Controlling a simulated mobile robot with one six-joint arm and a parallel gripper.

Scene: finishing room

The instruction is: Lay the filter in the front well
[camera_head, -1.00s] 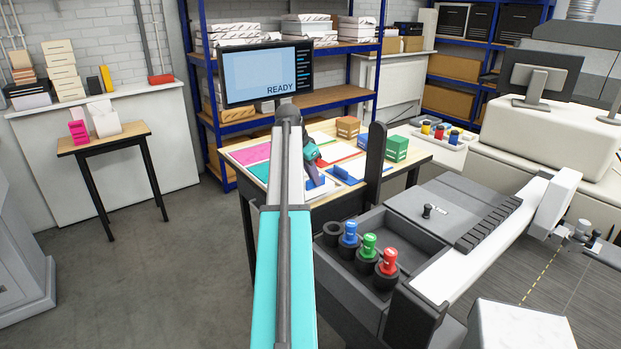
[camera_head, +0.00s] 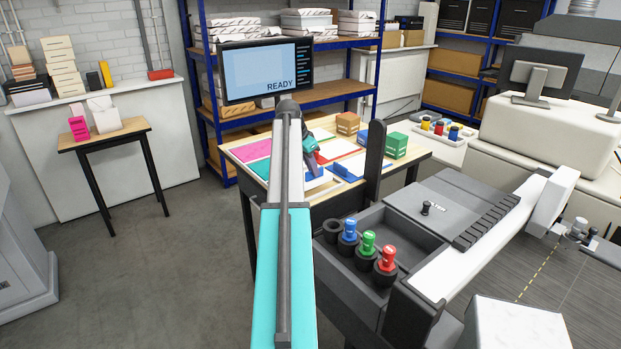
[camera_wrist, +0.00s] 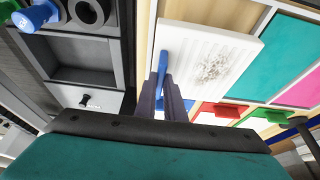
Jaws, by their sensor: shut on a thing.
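The filter, a white ribbed panel with a grey dirty patch and a blue grip tab, is seen in the wrist view (camera_wrist: 225,45). My gripper (camera_wrist: 163,88) is shut on its blue tab, and the panel extends right of the fingers. In the head view my gripper (camera_head: 313,162) is over the work table, partly hidden by my arm. A grey, empty rectangular well (camera_wrist: 85,62) shows left of the filter in the wrist view. I cannot tell if it is the front well.
The work table (camera_head: 412,158) carries coloured sheets and small boxes. The grey machine beside it holds blue, green and red stoppers (camera_head: 368,244) in black cups. A dark upright post (camera_head: 375,165) stands between table and machine. A monitor (camera_head: 268,72) stands behind.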

